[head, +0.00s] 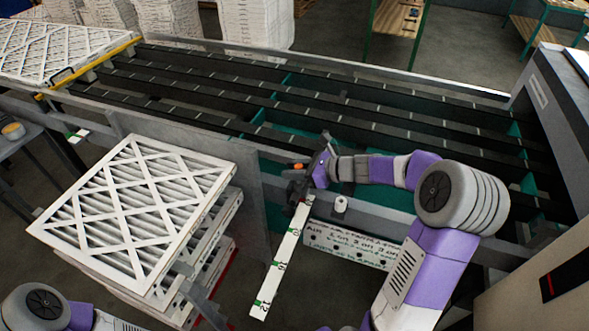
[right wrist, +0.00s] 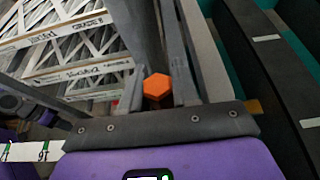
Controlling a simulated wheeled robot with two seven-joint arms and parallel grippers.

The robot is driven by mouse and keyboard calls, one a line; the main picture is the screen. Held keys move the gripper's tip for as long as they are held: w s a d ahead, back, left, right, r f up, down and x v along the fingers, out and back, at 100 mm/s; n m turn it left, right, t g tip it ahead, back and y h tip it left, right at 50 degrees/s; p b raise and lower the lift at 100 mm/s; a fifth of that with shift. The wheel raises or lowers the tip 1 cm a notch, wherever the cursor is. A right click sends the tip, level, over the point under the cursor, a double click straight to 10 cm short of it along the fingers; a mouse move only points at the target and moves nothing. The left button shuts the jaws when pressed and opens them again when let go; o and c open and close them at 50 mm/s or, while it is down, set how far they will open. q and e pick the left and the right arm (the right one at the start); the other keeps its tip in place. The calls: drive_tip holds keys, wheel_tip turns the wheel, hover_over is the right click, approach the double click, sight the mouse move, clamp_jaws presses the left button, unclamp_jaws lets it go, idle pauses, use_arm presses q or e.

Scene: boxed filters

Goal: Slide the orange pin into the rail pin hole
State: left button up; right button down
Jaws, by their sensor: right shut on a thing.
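The orange pin shows its hexagonal head (right wrist: 156,86) between the fingers of my right gripper (right wrist: 167,75) in the right wrist view. In the head view it is a small orange spot (head: 298,166) at my right gripper (head: 300,178), which is shut on it beside the conveyor's near side rail. A long white strip with green marks and numbers (head: 281,264) runs down from beneath the gripper. A white lettered plate (head: 352,244) with dark round spots sits on the near side to the right. I cannot tell which opening is the pin hole. My left gripper is out of view.
Stacked pleated filters (head: 135,215) stand at the left, close to the conveyor's near wall. The conveyor with dark slats (head: 300,95) lies behind. More filters (head: 60,50) lie at the far left.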

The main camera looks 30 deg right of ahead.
idle(0.3)
drive_tip(key=shift+f+b, duration=0.85)
drive_tip(key=shift+f, duration=0.4)
drive_tip(key=c, duration=0.8)
unclamp_jaws()
drive_tip(key=shift+o, duration=0.2)
drive_tip(key=p+v, duration=0.1)
drive_tip(key=v, duration=0.6)
drive_tip(key=shift+s+d+r+p, duration=0.2)
drive_tip(key=shift+s+p, duration=0.05)
drive_tip(key=shift+p, duration=0.15)
